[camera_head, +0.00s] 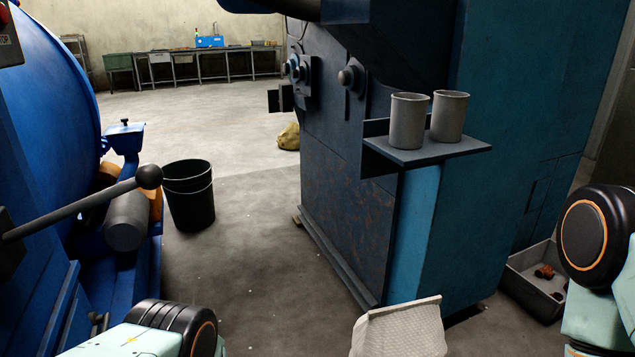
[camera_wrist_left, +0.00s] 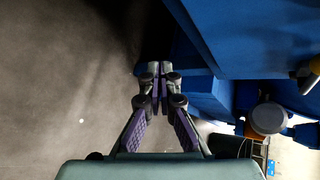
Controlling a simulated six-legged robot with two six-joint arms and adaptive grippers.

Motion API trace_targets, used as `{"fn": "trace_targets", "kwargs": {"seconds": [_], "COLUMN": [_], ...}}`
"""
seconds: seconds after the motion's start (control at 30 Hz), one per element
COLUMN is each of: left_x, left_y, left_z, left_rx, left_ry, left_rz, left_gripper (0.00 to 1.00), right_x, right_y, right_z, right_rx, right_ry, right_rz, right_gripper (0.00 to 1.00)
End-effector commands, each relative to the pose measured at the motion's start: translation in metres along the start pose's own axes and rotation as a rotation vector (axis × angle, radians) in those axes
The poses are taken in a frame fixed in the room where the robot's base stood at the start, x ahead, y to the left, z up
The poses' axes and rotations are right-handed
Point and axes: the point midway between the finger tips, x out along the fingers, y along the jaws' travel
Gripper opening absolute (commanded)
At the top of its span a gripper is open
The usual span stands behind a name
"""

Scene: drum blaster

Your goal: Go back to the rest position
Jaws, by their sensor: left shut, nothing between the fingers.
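My left gripper (camera_wrist_left: 159,77) shows in the left wrist view with its two fingers together and nothing between them. It is above the grey concrete floor (camera_wrist_left: 60,80), close beside blue machine parts (camera_wrist_left: 265,35) at the upper right of that view. The head view shows parts of my arms at the bottom left and right edges, but neither gripper. My right gripper is in no view.
A blue machine (camera_head: 45,90) with a ball-ended lever (camera_head: 148,177) stands at left. A black bucket (camera_head: 189,196) is beside it. A teal cabinet (camera_head: 480,220) has a shelf (camera_head: 420,152) with two grey cups (camera_head: 408,120). A grey bin (camera_head: 530,283) stands right. Floor between machines is open.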

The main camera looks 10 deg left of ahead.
Motion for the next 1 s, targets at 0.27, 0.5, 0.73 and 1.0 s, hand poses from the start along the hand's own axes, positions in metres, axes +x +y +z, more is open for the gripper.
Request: {"fn": "trace_targets", "kwargs": {"seconds": [0.27, 0.5, 0.73, 1.0], "left_x": [-0.057, -0.139, -0.192, -0.207], "left_y": [0.107, 0.143, 0.127, 0.085], "left_z": [0.093, 0.146, 0.171, 0.193], "left_rx": [0.151, 0.057, -0.138, -0.297], "left_ry": [-0.082, -0.027, 0.098, 0.215], "left_rz": [0.615, 1.0, 1.132, 1.065], "left_gripper": [0.0, 0.0, 0.0, 0.0], "right_x": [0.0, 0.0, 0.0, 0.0], "right_y": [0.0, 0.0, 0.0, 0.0], "right_z": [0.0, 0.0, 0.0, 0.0], "right_rx": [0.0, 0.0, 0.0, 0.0], "right_ry": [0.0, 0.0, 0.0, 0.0], "right_rz": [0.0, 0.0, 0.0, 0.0], "right_gripper": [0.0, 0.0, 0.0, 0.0]}}
